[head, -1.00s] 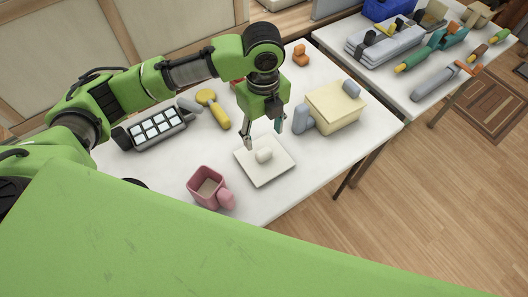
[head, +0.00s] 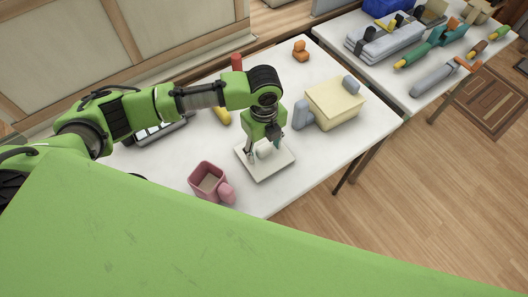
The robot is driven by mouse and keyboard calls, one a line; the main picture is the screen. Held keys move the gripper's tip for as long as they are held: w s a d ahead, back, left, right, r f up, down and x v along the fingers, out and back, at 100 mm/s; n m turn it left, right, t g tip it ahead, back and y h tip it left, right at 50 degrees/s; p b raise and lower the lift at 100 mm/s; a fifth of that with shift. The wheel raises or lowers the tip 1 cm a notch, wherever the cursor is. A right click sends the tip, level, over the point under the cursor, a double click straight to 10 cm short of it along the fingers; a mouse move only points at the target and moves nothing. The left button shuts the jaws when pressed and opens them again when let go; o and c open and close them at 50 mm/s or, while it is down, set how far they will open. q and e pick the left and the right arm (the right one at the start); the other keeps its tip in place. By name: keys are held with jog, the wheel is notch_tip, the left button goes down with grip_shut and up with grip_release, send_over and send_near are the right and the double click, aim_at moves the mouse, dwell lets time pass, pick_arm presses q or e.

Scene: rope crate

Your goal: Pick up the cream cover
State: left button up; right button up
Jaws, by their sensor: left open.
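The cream cover (head: 266,174), a flat pale square with a rounded knob in its middle, lies on the white table. My left gripper (head: 264,152) is open and points down over the cover. Its fingers are on either side of the knob, low down near the cover's surface. The fingers partly hide the knob, and I cannot tell whether they touch it. My right gripper is not in view.
A pale yellow box (head: 334,106) with blue-grey ends stands to the right. An orange object (head: 300,51) lies at the back. A second table (head: 392,84) holds several tools.

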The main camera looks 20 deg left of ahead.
pick_arm(q)
jog(key=c, duration=1.2)
jog(key=shift+r, duration=0.15)
